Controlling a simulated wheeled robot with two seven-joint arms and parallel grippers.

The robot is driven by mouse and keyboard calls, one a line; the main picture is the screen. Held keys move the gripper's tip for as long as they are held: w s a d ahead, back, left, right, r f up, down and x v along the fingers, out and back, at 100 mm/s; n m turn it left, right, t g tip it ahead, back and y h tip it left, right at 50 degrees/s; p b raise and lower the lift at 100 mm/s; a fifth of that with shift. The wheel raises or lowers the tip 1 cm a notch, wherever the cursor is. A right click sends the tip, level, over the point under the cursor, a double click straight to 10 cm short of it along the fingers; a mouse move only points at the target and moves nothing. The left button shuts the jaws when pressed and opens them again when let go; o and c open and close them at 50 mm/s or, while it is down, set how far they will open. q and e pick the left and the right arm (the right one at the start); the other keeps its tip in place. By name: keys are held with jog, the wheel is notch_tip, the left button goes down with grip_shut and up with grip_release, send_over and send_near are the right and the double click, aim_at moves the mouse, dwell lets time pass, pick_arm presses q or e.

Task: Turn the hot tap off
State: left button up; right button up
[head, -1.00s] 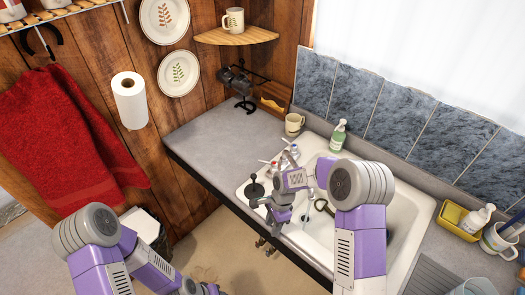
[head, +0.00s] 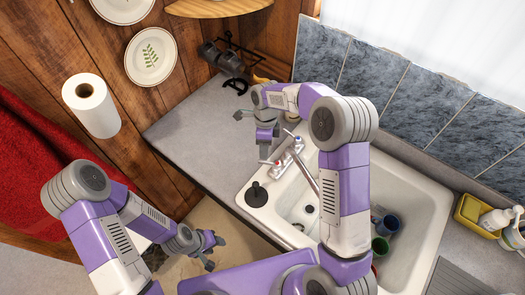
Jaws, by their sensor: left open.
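The tap (head: 291,152) stands at the left rim of the white sink (head: 425,190), its spout angled over the basin. A red mark (head: 277,162) shows at its near handle, and the far handle is close to my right arm. My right gripper (head: 264,153) points down right beside the near, red-marked handle. I cannot tell whether it touches the handle or how its fingers stand. My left gripper (head: 212,252) is open and empty, low in front of the counter, away from the tap. I cannot make out running water.
A black round-topped item (head: 256,195) stands at the sink's left corner. A yellow caddy (head: 470,209) is at the right. The grey counter (head: 195,135) left of the tap is mostly clear.

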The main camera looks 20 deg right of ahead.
aim_at(269, 164)
jog(key=f, duration=0.2)
jog(key=s+f, duration=0.1)
jog(key=f, duration=0.1)
jog(key=shift+a, duration=0.1)
jog(key=shift+w+f, duration=0.15)
jog(key=shift+f, duration=0.45)
jog(key=shift+s, duration=0.2)
jog(key=shift+w, duration=0.1)
grip_shut()
